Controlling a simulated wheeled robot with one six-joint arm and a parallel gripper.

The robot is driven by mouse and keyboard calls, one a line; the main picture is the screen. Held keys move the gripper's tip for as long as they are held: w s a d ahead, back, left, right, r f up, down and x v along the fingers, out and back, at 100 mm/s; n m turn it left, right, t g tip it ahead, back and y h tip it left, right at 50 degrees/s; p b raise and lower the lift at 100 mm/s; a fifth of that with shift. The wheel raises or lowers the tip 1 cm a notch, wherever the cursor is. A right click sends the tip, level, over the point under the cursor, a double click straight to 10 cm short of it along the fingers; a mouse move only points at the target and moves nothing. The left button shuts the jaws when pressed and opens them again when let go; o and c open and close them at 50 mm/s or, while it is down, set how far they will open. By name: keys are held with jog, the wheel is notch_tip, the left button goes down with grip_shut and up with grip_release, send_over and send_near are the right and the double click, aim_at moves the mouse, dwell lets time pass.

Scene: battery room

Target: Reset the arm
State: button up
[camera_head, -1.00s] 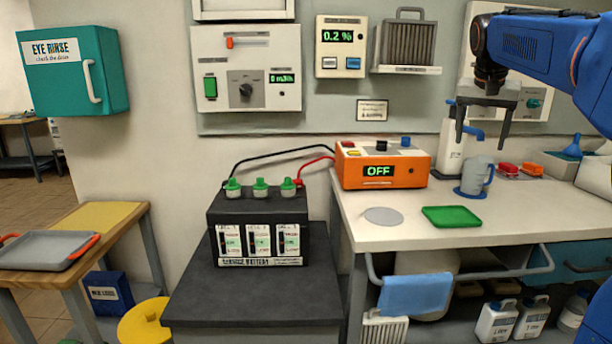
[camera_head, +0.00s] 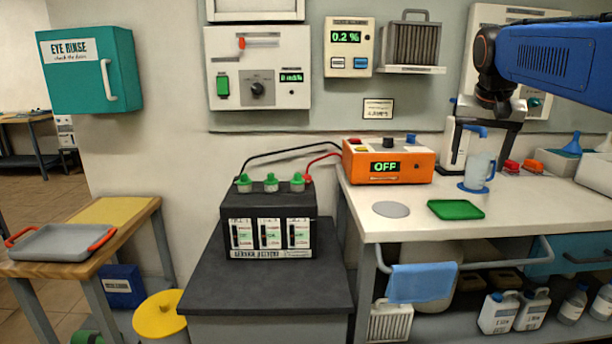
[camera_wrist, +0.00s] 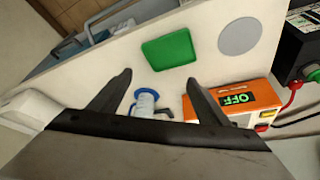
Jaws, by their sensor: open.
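My blue arm reaches in from the upper right in the head view. My gripper (camera_head: 482,150) hangs over the back of the white bench (camera_head: 430,228), with its fingers apart and nothing held. In the wrist view my gripper (camera_wrist: 158,92) shows two dark fingers spread wide. A clear jug (camera_head: 478,170) on a blue round mat stands just below and beside the fingers. In the wrist view a blue-rimmed round vessel (camera_wrist: 146,100) shows between the fingers, apart from them.
An orange charger (camera_head: 388,166) reading OFF stands left of the gripper, wired to a black battery (camera_head: 270,222). A green tray (camera_head: 456,209) and a grey disc (camera_head: 391,209) lie on the bench. Red items and a white bin sit at right. The bench front is mostly clear.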

jog(key=s+a+f+n+y, duration=0.1)
jog(key=s+a+f+n, duration=0.2)
jog(key=s+f, duration=1.1)
jog(key=s+a+f+n+y, duration=0.1)
jog(key=s+a+f+n, duration=0.1)
jog(key=s+a+f, duration=0.6)
jog(key=s+f, duration=0.6)
jog(key=s, duration=0.1)
jog(key=shift+s+a+n+t, duration=0.15)
jog(key=shift+a+n+t, duration=0.15)
jog(key=shift+n, duration=0.1)
